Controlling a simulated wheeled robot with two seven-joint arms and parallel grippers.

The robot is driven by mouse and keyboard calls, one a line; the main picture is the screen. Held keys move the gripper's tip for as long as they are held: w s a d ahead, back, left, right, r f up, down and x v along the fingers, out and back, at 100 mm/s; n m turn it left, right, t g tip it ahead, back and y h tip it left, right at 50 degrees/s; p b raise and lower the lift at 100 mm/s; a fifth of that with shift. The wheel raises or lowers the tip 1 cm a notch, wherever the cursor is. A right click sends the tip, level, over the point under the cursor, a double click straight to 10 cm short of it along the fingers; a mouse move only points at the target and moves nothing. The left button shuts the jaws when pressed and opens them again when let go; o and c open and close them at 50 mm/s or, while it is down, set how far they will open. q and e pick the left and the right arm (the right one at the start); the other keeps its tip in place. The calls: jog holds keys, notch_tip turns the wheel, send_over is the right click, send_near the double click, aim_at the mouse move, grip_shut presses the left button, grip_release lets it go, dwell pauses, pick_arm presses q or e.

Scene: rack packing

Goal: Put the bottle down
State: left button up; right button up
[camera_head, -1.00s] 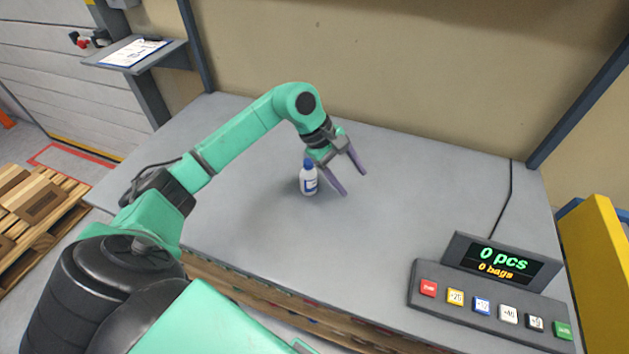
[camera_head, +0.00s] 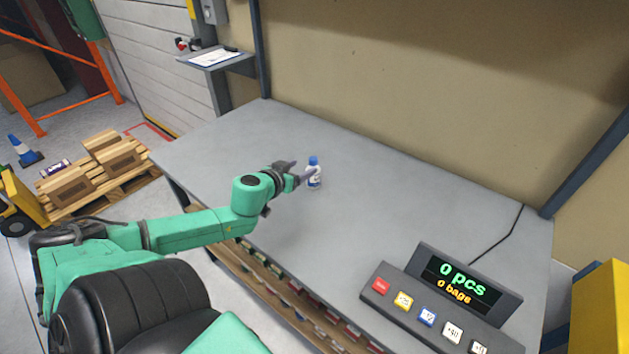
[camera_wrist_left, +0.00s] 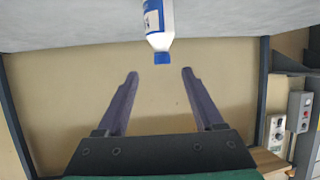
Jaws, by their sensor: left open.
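A small white bottle (camera_head: 314,178) with a blue cap and a blue label stands upright on the grey table (camera_head: 390,205). My left gripper (camera_head: 298,171) is just left of the bottle in the head view, its fingers pointing towards it. In the left wrist view the two purple fingers (camera_wrist_left: 160,72) are spread wide with nothing between them. There the bottle (camera_wrist_left: 157,22) shows upside down, beyond the fingertips, with its cap nearest to the gap. My right gripper is in neither view.
A counter console (camera_head: 448,305) with a display reading 0 pcs, 0 bags and coloured buttons stands at the table's front right. A wall shelf (camera_head: 217,58) holds a clipboard behind the table's left end. The tabletop around the bottle is clear.

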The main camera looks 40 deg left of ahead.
aim_at(311, 162)
pick_arm(q)
jog(key=b+x, duration=0.2)
jog(key=x, duration=0.3)
jog(key=shift+a+f, duration=0.15)
jog(key=shift+f, duration=0.1)
jog(key=shift+w+b, duration=0.3)
jog(key=shift+w, duration=0.3)
jog(key=shift+w+a+f, duration=0.25)
jog(key=shift+w, duration=0.35)
jog(key=x, duration=0.3)
jog(key=shift+w+a+f, duration=0.1)
jog(key=shift+w+f, duration=0.2)
jog(key=shift+w, duration=0.15)
grip_shut()
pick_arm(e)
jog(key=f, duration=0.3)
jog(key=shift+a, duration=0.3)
